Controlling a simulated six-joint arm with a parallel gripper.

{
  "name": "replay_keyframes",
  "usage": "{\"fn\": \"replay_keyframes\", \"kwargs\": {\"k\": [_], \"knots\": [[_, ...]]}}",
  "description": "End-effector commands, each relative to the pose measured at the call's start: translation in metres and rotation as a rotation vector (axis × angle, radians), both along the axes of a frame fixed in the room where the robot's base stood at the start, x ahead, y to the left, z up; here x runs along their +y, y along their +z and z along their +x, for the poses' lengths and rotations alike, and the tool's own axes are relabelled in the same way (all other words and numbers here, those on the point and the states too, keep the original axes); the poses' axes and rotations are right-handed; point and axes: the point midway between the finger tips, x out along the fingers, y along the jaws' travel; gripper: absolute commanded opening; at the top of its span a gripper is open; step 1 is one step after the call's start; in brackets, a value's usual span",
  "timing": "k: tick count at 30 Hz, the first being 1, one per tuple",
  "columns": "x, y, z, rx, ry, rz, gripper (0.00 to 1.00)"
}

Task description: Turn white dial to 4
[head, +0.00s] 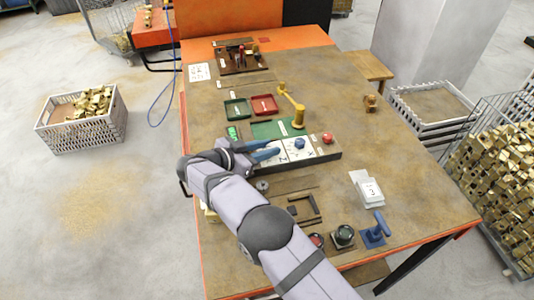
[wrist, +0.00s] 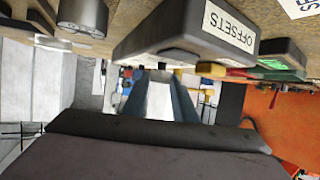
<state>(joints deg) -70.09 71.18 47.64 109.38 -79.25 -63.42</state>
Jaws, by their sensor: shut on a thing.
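My gripper (head: 270,149) reaches from the left over a dark control panel (head: 328,152) with white plates. Its blue fingers lie low at the panel's left end. In the wrist view my gripper (wrist: 159,98) has its blue fingers on both sides of a pale white piece, which looks like the white dial (wrist: 160,103). The dial's pointer and numbers are hidden, so its setting cannot be read. A blue knob (head: 299,143) stands on the white plate right of my fingers, apart from them. A red button (head: 327,138) is at the panel's right end.
A yellow crank-like handle (head: 297,112) stands behind the panel. Green (head: 237,107) and red (head: 264,105) trays lie further back. A dark block labelled OFFSETS (wrist: 215,35) is close in the wrist view. A blue handle (head: 377,230) stands near the front right.

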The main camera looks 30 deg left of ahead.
Motion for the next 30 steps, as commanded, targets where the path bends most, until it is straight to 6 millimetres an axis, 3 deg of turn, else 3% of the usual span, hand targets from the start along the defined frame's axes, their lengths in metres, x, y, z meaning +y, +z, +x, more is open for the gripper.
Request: {"fn": "replay_keyframes", "kwargs": {"k": [30], "knots": [[0.0021,0.0065,0.0017,-0.002,-0.110,0.014,0.03]]}}
